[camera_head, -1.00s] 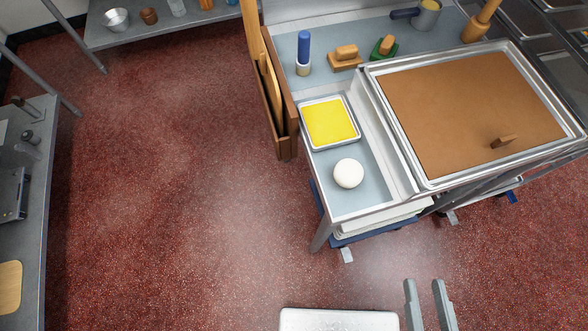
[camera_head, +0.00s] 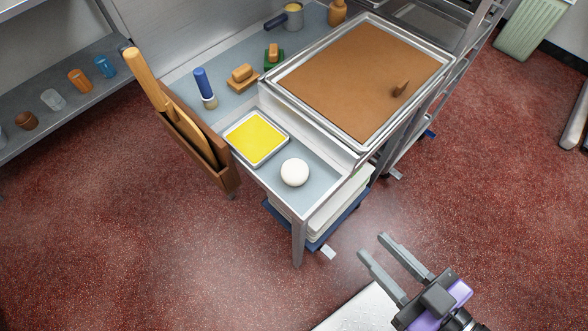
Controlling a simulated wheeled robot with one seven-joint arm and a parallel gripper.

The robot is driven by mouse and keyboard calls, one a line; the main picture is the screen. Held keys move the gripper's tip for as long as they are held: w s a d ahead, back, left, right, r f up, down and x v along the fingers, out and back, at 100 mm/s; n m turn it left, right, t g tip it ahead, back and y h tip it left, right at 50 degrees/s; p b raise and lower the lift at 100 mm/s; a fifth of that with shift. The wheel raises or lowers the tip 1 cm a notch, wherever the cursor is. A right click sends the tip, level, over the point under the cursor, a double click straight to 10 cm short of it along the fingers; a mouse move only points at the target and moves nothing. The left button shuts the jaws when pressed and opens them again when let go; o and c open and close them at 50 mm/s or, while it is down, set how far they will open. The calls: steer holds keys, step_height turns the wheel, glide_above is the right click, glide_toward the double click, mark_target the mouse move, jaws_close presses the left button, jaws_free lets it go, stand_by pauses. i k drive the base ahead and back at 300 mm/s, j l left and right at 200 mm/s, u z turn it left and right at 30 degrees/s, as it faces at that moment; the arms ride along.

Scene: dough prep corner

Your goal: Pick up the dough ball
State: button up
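The white dough ball (camera_head: 294,172) sits on the light blue-grey top of the work table (camera_head: 309,197), near its front corner. It lies just right of a small tray with a yellow sheet (camera_head: 256,138). My gripper (camera_head: 371,245) is at the lower right, in front of the table and apart from it. Its two grey fingers are spread with nothing between them, and they point up and left toward the table. The dough ball is in plain view.
A large metal tray with a brown surface (camera_head: 362,78) stands right of the ball. A wooden holder with tools (camera_head: 199,146) hangs on the table's left side. A blue-handled tool (camera_head: 204,88) and wooden blocks (camera_head: 243,77) stand farther back. The red floor (camera_head: 130,240) is open at left.

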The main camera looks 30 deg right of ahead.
mark_target(295, 172)
steer(key=i+j+z, duration=0.1)
steer(key=j, duration=0.25)
steer(key=i+j, duration=0.15)
steer(key=j, duration=0.2)
steer(key=i+j+z, duration=0.15)
steer(key=j, duration=0.2)
steer(key=i+j, duration=0.1)
steer(key=j, duration=0.25)
steer(key=i+j+z, duration=0.15)
steer(key=j, duration=0.25)
steer(key=k, duration=0.05)
